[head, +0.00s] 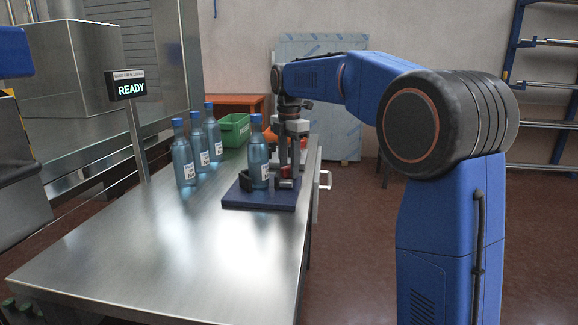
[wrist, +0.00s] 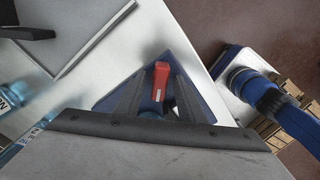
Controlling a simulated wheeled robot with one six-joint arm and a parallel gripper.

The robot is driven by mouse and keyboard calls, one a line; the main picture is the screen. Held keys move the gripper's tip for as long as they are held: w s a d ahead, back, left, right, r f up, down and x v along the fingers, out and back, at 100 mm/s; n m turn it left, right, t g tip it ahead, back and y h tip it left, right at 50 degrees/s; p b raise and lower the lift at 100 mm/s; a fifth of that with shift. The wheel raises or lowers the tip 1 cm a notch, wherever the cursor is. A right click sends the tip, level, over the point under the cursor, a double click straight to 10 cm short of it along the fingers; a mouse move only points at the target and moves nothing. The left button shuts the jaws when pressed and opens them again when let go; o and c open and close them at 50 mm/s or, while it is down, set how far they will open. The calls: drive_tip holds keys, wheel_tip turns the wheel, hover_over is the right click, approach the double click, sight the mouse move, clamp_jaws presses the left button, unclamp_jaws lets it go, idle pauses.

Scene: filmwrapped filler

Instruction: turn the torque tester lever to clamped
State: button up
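The torque tester has a dark blue base plate (head: 262,201) on the steel table, with a blue-capped bottle (head: 258,158) standing upright on it. My gripper (head: 290,160) points down at the tester's right side, beside the bottle. In the wrist view the red lever (wrist: 161,82) lies between the two fingers of my gripper (wrist: 161,90). The fingers are apart, with a narrow gap seeming to show on each side of the lever. The lever's lower end is hidden by my gripper, and the head view shows only small red parts there.
Several blue-capped bottles (head: 184,153) stand left of the tester on the steel table (head: 170,255). A green crate (head: 234,131) sits behind. A sign on a post (head: 126,86) reads READY. The front of the table is clear.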

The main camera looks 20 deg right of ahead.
drive_tip(key=shift+c, duration=0.2)
clamp_jaws()
drive_tip(key=shift+m, duration=0.3)
drive_tip(key=m, duration=0.3)
drive_tip(key=shift+m, duration=0.4)
drive_tip(key=m, duration=0.4)
drive_tip(key=shift+m, duration=0.3)
drive_tip(key=m, duration=0.4)
drive_tip(key=shift+m, duration=2.4)
